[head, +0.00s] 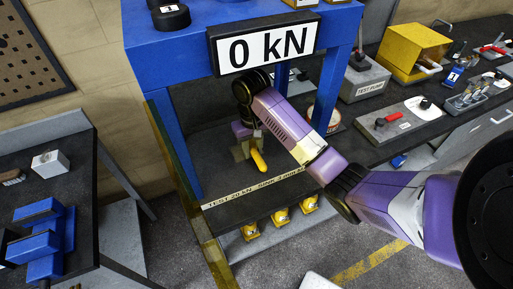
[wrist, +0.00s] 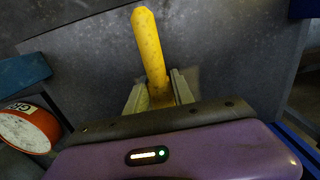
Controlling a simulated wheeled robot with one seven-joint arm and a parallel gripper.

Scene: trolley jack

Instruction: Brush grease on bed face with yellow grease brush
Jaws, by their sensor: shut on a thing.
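My gripper (wrist: 161,92) is shut on the yellow grease brush (wrist: 148,42). In the wrist view the yellow handle stands up from between the two fingers, and its lower end is hidden by my gripper. In the head view the yellow brush (head: 258,160) shows just below my gripper (head: 246,147), inside the blue press frame. The dark bed face (head: 225,180) lies below it, behind the strip lettered "TEST 20 kN". I cannot tell whether the brush touches the bed. No bristles can be made out.
Blue frame posts (head: 183,140) stand either side of my arm, under the "0 kN" display (head: 264,47). An orange-and-white grease tin (wrist: 27,130) sits left in the wrist view. A bench with a test pump (head: 364,80) is at right; a blue vise (head: 45,235) is at left.

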